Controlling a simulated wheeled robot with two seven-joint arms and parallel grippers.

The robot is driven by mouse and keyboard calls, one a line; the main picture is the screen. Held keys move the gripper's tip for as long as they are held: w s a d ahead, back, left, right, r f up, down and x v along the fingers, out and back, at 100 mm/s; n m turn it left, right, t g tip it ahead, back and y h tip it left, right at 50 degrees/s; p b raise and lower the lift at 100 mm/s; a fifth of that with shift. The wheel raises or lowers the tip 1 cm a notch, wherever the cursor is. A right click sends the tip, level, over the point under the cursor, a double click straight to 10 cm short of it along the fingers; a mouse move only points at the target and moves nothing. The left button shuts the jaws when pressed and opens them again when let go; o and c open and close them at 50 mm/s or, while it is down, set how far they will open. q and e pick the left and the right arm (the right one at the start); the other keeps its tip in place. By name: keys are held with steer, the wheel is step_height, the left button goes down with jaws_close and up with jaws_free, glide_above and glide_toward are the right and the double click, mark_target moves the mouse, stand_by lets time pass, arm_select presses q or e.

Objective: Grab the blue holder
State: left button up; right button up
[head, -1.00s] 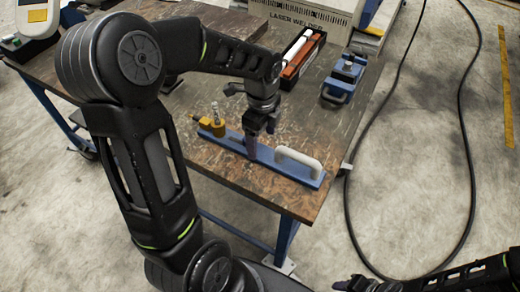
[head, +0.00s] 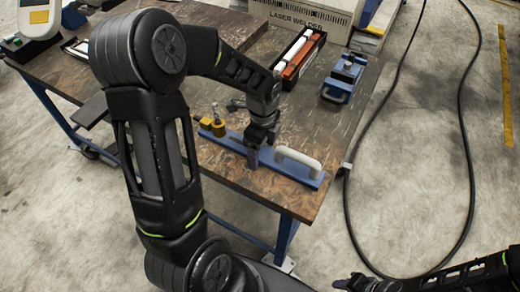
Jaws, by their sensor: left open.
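A long blue holder (head: 305,178) with a white handle (head: 298,158) lies on the table near its front edge. A yellow part with a metal fitting (head: 216,124) is at its left end. My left gripper (head: 254,155) points down over the middle of this holder, left of the white handle. It is open; whether its fingers touch the bar cannot be told. A smaller blue device (head: 343,80) with a dark handle lies further back on the right. My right gripper (head: 352,285) shows only in part at the bottom edge.
A black tray (head: 317,46) with red and white items lies at the back, in front of a box marked laser welder (head: 310,14). The worn wooden table (head: 325,125) is bare between the long holder and the smaller device. A black cable lies on the floor.

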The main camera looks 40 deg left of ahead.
arm_select(q)
steer(key=shift+c, duration=0.4)
jaws_close()
stand_by(0.6)
steer(key=shift+w+r, duration=0.1)
